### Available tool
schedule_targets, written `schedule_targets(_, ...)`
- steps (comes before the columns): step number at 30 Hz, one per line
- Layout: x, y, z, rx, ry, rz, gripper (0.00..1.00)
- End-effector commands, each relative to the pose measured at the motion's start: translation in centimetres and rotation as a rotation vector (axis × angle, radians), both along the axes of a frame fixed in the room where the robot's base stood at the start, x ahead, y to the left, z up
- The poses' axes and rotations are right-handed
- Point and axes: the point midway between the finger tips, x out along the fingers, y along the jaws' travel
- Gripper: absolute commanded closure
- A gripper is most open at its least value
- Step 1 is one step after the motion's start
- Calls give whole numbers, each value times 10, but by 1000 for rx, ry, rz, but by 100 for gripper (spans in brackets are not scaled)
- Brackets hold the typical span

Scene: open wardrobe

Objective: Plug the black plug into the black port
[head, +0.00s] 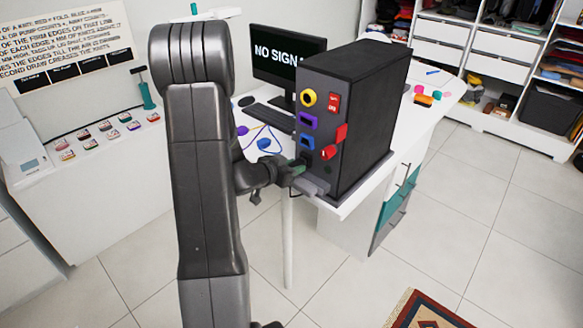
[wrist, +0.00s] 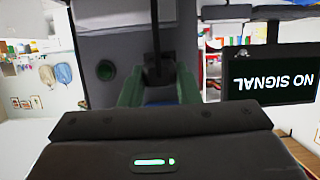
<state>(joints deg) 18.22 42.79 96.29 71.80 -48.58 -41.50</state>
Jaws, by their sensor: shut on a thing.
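The black computer tower (head: 350,110) stands on the white desk, its front panel facing my arm. My gripper (head: 298,167) is at the low part of this panel. In the wrist view its green fingers (wrist: 160,92) are shut on a dark thing, the black plug (wrist: 157,72), with a dark strip running up from it. The plug is mostly hidden by my fingers in the head view. I cannot make out the black port; my gripper covers that part of the panel. Whether the plug touches or sits in the port cannot be told.
The panel carries a yellow round port (head: 308,98), a purple port (head: 307,121), a blue port (head: 307,141), a red switch (head: 333,103) and a red plug (head: 341,133). A monitor (head: 277,58) reading "NO SIGNAL" stands behind. A blue plug (head: 264,144) lies left of the tower.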

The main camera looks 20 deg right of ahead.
Motion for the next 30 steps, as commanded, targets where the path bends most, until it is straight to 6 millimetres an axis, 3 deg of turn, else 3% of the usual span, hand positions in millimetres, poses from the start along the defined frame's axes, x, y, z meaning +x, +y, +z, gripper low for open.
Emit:
schedule_targets(13, 4, -10, 0, 0, 0, 0, 98)
schedule_targets(14, 4, -10, 0, 0, 0, 0, 67)
schedule_targets(17, 4, -10, 0, 0, 0, 0, 47)
schedule_targets(30, 1, -1, 4, -1, -1, 3, 45)
